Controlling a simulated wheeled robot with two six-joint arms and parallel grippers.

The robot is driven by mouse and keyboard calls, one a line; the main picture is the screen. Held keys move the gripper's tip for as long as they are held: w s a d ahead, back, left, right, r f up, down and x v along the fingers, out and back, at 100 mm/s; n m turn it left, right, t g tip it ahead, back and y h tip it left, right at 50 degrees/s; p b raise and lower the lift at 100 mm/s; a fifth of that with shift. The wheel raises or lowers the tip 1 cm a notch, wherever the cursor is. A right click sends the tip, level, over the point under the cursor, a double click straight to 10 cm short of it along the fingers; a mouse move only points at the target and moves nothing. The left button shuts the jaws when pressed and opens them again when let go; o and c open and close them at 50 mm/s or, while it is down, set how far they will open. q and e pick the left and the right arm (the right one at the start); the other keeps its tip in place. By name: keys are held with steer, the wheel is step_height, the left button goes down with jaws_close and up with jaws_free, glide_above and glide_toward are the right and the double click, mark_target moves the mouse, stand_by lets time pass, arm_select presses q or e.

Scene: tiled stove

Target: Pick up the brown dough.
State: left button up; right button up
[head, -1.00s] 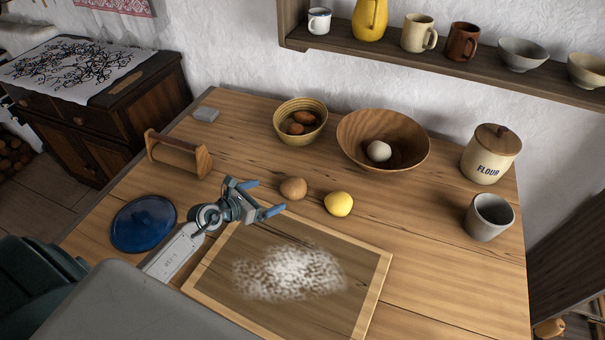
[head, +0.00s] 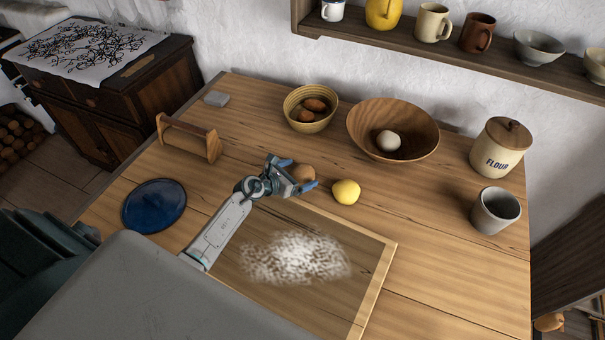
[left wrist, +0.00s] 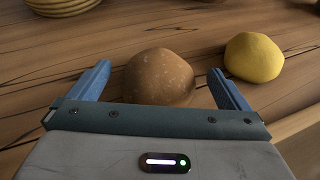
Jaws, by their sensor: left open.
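The brown dough (head: 304,173) is a round brown lump on the wooden table, left of the yellow dough (head: 346,192). My left gripper (head: 300,174) is open at the dough, with its two blue fingers pointing towards it. In the left wrist view the brown dough (left wrist: 160,77) shows between the open fingers (left wrist: 165,88), apparently in line with them. Its near lower part is hidden by the gripper body. The yellow dough (left wrist: 254,58) lies outside the right finger in that view. My right gripper is not in view.
A floured board (head: 384,262) lies in front. A yellow-striped bowl (head: 292,118) with brown items and a wooden bowl (head: 425,147) with a pale ball stand behind.

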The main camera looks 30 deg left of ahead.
arm_select(q)
steer(key=c, duration=1.1)
steer(key=shift+c, duration=0.4)
steer(key=shift+r, duration=0.15)
